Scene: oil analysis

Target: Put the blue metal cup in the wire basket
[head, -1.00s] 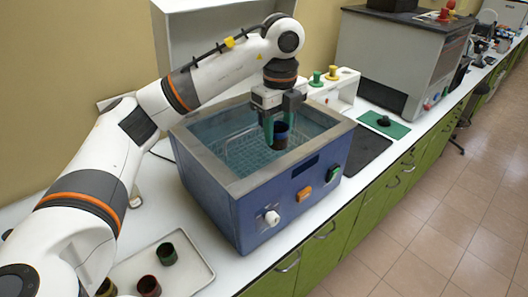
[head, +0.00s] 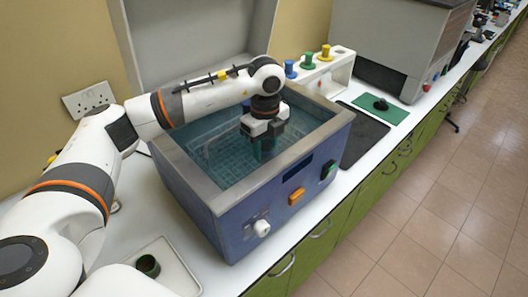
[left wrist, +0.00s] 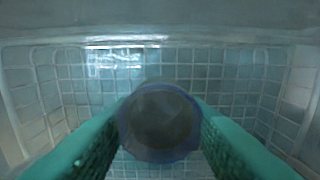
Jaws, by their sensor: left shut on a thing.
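The blue metal cup (left wrist: 160,122) sits between the green fingers of my left gripper (head: 262,148), which is shut on it. In the left wrist view I look down into its dark round mouth. In the head view the gripper hides most or all of the cup. The wire basket (head: 196,150) is inside the water-filled bath (head: 210,200). Its mesh (left wrist: 230,70) surrounds the cup in the left wrist view. The gripper's fingers reach down inside the basket area. I cannot tell whether the cup touches the basket floor. My right gripper is not in view.
The bath's metal rim surrounds the basket. A white stand with coloured knobs (head: 325,72) and a dark mat (head: 362,138) are behind and right of the bath.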

